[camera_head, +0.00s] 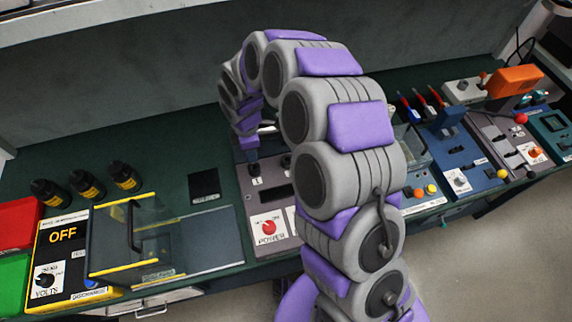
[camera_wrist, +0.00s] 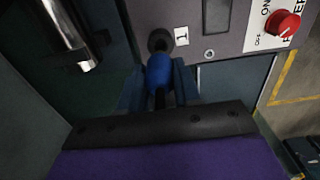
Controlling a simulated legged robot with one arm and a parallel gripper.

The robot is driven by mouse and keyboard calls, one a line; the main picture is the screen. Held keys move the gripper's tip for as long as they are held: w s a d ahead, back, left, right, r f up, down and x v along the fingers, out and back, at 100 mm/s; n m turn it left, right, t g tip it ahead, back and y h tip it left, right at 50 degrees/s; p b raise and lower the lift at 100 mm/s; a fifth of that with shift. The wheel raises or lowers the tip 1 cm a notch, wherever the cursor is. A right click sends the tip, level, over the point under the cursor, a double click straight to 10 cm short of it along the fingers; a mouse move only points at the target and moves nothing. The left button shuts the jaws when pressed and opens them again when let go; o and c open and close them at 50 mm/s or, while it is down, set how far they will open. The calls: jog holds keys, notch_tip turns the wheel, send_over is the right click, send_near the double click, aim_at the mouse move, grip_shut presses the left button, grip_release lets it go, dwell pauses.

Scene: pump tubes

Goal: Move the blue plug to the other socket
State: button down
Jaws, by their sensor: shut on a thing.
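The blue plug (camera_wrist: 160,72) is between the fingers of my gripper (camera_wrist: 158,88) in the wrist view. My gripper is shut on it, and a black stem runs back from the plug between the fingers. The plug's front end lies at a round black socket (camera_wrist: 160,40) beside a label marked 1. I cannot tell how deep it sits. In the head view my gripper (camera_head: 250,152) is over the back left part of the grey power panel (camera_head: 251,208). The plug cannot be made out there, and my arm hides the panel's right part. The other socket cannot be made out.
The panel has a red power knob (camera_head: 268,227), also seen in the wrist view (camera_wrist: 283,23). Left are a clear-lidded box (camera_head: 135,240), a yellow OFF box (camera_head: 62,236) and several black bottles (camera_head: 123,175). A blue switch panel (camera_head: 455,158) stands right. A shiny metal cylinder (camera_wrist: 70,35) is near my gripper.

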dwell(0.3)
jog(key=w+d+r+m+b, duration=0.2)
jog(key=d+r+m+b, duration=0.1)
jog(key=d+m, duration=0.7)
jog(key=shift+w+d+r+m, duration=0.35)
jog(key=shift+w+r+m, duration=0.1)
jog(key=shift+m, duration=0.55)
jog(key=shift+f, duration=2.95)
jog(key=shift+s+p, duration=0.1)
jog(key=shift+p, duration=0.5)
jog(key=shift+f, duration=1.7)
